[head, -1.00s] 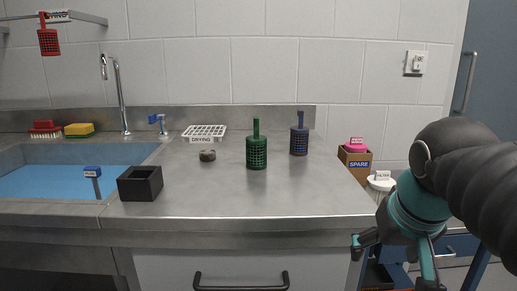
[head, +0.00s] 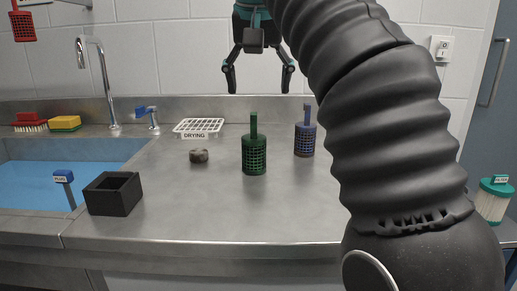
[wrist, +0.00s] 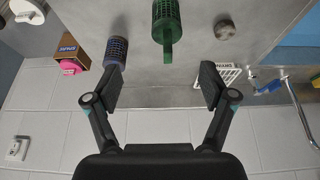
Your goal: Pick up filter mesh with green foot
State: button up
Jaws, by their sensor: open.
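The green mesh basket (head: 254,157) stands upright on the steel counter, its green stem pointing up. In the wrist view the green mesh basket (wrist: 165,20) is near the top, its stem toward the space between my fingers. My gripper (head: 259,86) is open and empty, high above and apart from the basket in the head view. In the wrist view my gripper (wrist: 162,84) has its fingers spread wide. No separate foot of another colour can be made out on the basket.
A blue mesh basket (head: 305,140) stands close on the right. A small dark round piece (head: 199,156), a white drying rack (head: 199,126) and a black open box (head: 113,193) are to the left, before the sink (head: 30,180). A SPARE box (wrist: 70,55) shows in the wrist view.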

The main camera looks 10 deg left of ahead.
aim_at(254, 128)
jog(key=shift+a+x, duration=0.3)
jog(key=shift+x, duration=1.1)
jog(key=shift+a+x, duration=0.35)
jog(key=shift+x, duration=1)
jog(key=shift+a+x, duration=0.3)
jog(key=shift+x, duration=1.1)
jog(key=shift+d+b+x, duration=0.15)
jog(key=shift+b+x, duration=0.3)
jog(key=shift+x, duration=0.85)
jog(key=shift+d+b+x, duration=0.15)
jog(key=shift+b+x, duration=0.25)
jog(key=shift+x, duration=0.9)
jog(key=shift+w, duration=0.15)
jog(key=c, duration=1.3)
jog(key=shift+r, duration=0.1)
jog(key=shift+r, duration=0.1)
